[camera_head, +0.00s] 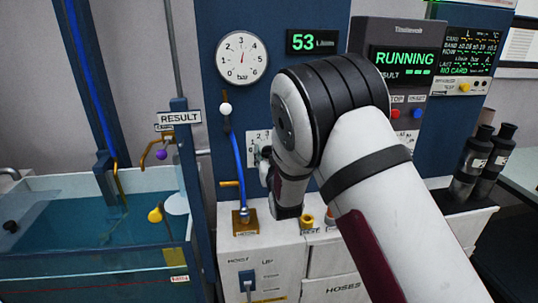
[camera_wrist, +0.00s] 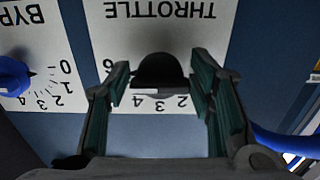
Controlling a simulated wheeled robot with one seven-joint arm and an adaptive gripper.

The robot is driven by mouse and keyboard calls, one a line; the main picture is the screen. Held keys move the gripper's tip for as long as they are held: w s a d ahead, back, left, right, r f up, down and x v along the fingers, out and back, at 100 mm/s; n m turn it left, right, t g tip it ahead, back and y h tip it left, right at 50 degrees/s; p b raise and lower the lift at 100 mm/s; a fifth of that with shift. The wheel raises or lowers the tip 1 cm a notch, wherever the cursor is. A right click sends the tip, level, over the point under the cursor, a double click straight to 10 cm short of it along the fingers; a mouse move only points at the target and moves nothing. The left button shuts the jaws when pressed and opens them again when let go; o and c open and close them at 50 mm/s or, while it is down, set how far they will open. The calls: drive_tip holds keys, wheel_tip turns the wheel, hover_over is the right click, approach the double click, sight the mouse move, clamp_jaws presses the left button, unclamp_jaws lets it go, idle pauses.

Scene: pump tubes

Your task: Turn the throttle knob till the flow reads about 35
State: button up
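The black throttle knob (camera_wrist: 160,72) sits on a white THROTTLE plate (camera_wrist: 160,28) with a number scale, upside down in the wrist view. My gripper (camera_wrist: 160,84) has one finger on each side of the knob, with a narrow gap visible at both sides, so it looks open and not clamped. The flow display (camera_head: 313,42) reads 53 L/min in green.
A round bar gauge (camera_head: 242,57) hangs left of the display. A blue bypass knob (camera_wrist: 12,76) is beside the throttle plate. A screen (camera_head: 404,60) says RUNNING. A water tank (camera_head: 90,230) stands at the left, and black bottles (camera_head: 490,155) at the right.

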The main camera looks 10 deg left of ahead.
drive_tip(key=c, duration=0.6)
drive_tip(key=shift+n, duration=0.3)
drive_tip(key=n, duration=1.1)
idle(0.4)
drive_tip(key=o, duration=1.2)
drive_tip(key=shift+c, duration=0.2)
